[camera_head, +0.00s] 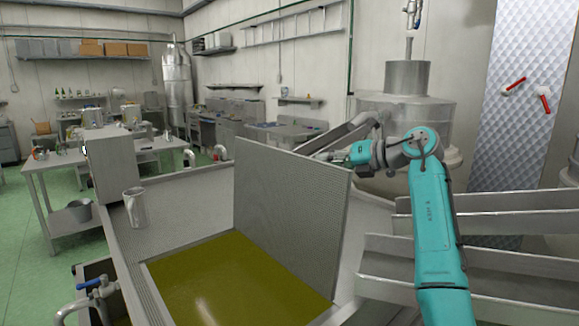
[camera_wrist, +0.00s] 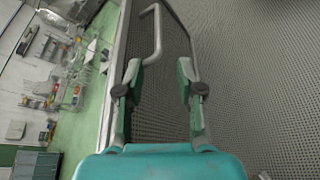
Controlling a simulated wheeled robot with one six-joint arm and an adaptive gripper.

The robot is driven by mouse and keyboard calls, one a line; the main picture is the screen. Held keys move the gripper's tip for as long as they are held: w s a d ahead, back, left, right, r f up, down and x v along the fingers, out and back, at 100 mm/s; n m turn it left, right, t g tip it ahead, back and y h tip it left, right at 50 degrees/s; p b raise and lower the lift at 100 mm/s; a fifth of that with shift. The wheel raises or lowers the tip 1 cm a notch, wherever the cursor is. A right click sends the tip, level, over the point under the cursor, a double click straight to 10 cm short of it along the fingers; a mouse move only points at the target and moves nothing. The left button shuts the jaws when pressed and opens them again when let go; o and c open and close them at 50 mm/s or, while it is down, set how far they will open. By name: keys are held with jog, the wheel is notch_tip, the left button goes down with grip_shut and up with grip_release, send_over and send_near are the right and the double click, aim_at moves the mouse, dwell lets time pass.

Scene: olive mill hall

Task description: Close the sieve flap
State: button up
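The sieve flap (camera_head: 292,195) is a grey perforated plate standing raised, nearly upright, above a tank opening filled with yellow-green oil (camera_head: 225,280). My gripper (camera_head: 328,158) is at the flap's upper far side in the head view, its tips partly hidden by the plate. In the wrist view my gripper (camera_wrist: 158,68) has its two fingers spread apart. The flap's perforated surface (camera_wrist: 250,70) fills the right side there. A bent metal bar handle (camera_wrist: 157,28) shows just beyond the fingertips. I cannot tell whether a finger touches it.
A metal jug (camera_head: 135,208) stands on the tank's deck left of the opening. A blue-handled tap (camera_head: 95,284) is at the front left. Metal chutes (camera_head: 480,262) lie at the right beside my arm. A steel worktable (camera_head: 55,165) stands further back left, with green floor around it.

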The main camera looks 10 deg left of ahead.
aim_at(297, 167)
jog(key=x, duration=1)
jog(key=shift+s, duration=0.15)
grip_shut()
